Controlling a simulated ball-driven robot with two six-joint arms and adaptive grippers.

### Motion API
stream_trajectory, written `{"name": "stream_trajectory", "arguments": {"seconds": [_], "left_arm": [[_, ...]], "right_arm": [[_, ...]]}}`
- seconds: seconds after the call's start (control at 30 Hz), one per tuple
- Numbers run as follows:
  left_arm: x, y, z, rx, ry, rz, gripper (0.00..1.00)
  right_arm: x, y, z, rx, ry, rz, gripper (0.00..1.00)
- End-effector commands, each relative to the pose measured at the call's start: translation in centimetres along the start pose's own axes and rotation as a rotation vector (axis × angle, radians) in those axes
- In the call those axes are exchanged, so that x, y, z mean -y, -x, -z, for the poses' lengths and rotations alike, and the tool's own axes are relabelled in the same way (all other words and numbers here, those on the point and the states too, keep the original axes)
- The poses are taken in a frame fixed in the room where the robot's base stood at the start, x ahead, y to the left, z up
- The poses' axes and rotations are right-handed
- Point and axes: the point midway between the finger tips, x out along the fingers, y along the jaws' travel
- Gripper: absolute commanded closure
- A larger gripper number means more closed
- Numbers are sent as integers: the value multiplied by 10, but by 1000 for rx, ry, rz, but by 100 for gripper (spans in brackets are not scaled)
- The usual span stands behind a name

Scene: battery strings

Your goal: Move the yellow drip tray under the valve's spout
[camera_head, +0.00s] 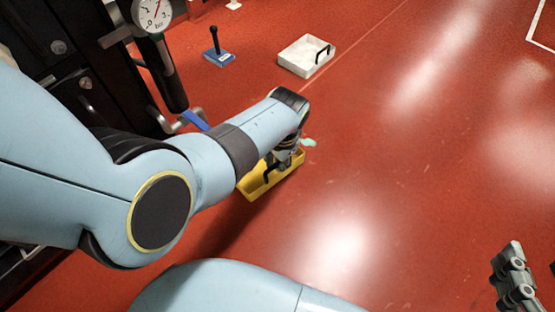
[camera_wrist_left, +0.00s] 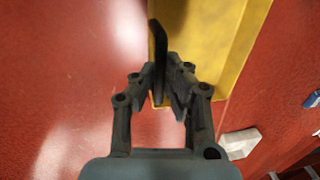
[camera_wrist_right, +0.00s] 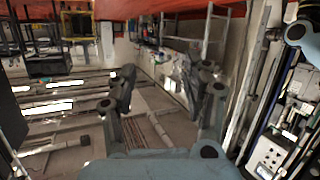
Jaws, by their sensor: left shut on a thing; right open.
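The yellow drip tray (camera_head: 262,187) is on the red floor at the middle of the head view, partly hidden by my left arm. In the left wrist view the tray (camera_wrist_left: 228,45) fills the top right. My left gripper (camera_head: 272,166) is shut on its upright black handle (camera_wrist_left: 159,50); the fingers (camera_wrist_left: 166,78) stand on either side of the handle. The valve with a blue lever (camera_head: 195,120) is left of the tray, beside a dark pipe; its spout is not clear. My right gripper (camera_head: 512,278) is open and empty, also in the right wrist view (camera_wrist_right: 165,85).
A white tray with a black handle (camera_head: 296,60) and a blue block with a black post (camera_head: 218,57) stand farther back. A pressure gauge (camera_head: 153,14) and dark equipment are at the left. A pale green patch (camera_head: 308,142) is beside the yellow tray. The floor right is clear.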

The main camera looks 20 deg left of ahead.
Motion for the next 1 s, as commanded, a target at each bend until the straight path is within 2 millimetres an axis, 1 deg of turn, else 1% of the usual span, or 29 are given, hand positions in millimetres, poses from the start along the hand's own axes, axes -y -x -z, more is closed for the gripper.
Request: {"name": "stream_trajectory", "arguments": {"seconds": [0.27,0.5,1.0], "left_arm": [[0,-3,0,0,1,0,100],[0,-6,0,0,1,0,100],[-1,-13,0,-1,1,0,100]], "right_arm": [[0,-4,12,-54,6,1,50],[-2,-15,43,-160,15,-1,50],[-2,-23,83,-319,30,0,50]]}}
